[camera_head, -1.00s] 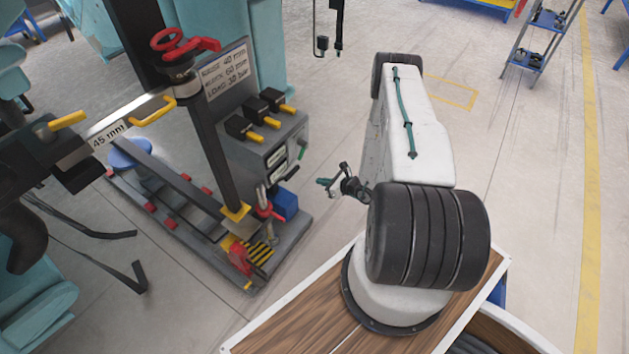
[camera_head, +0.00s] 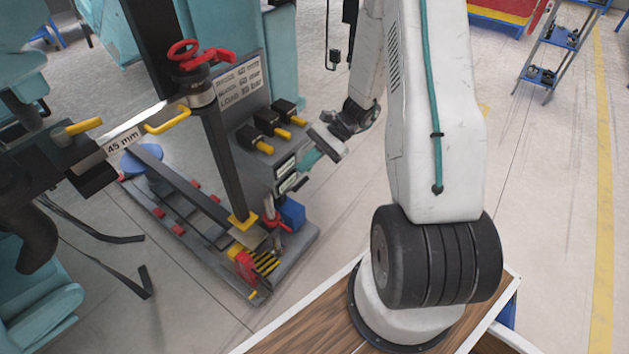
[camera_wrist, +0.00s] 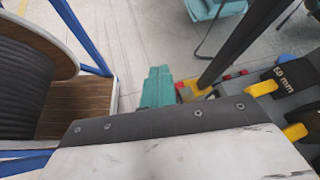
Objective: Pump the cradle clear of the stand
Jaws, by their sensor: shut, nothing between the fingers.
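My gripper (camera_head: 308,160), with teal fingers, is shut and empty beside the grey control panel (camera_head: 262,170), just right of and below its yellow-tipped black levers (camera_head: 268,130). I cannot tell whether it touches the panel. In the wrist view the teal fingers (camera_wrist: 157,88) point away, near a yellow handle (camera_wrist: 262,88). A dark upright post (camera_head: 226,165) carries a red handwheel (camera_head: 184,50) at its top. A metal bar marked 45 mm (camera_head: 128,140) reaches left from it. Red-handled parts (camera_head: 246,266) sit at the post's foot. I cannot tell which part is the cradle.
A blue box (camera_head: 291,213) sits on the grey base under the panel. Teal machinery (camera_head: 240,50) stands behind. A blue ladder rack (camera_head: 560,40) stands at the far right.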

